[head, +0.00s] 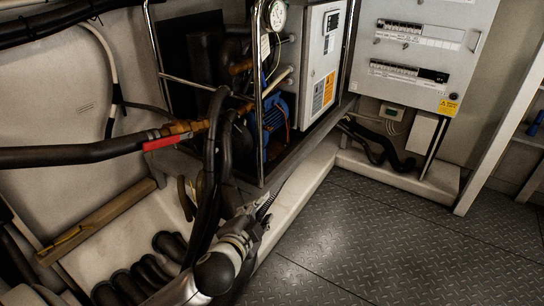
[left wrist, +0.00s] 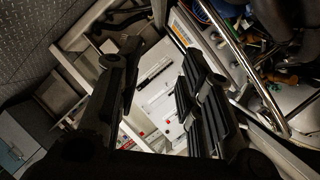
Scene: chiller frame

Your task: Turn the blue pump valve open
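The blue pump (head: 275,112) sits low inside the open chiller frame in the head view, partly hidden by a frame post and dark hoses. The lever lies roughly along the pipe. I cannot make out a separate blue valve handle. My left gripper (head: 262,207) is below the frame's front lower corner, apart from the lever and the pump. In the left wrist view its fingers (left wrist: 158,85) are spread with nothing between them. My right gripper is out of view.
The chiller's metal post (head: 258,90) and thick black hoses (head: 213,150) stand near my left arm. A white control box (head: 318,60) and an electrical cabinet (head: 420,45) are behind. The patterned metal floor (head: 350,245) at right is clear.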

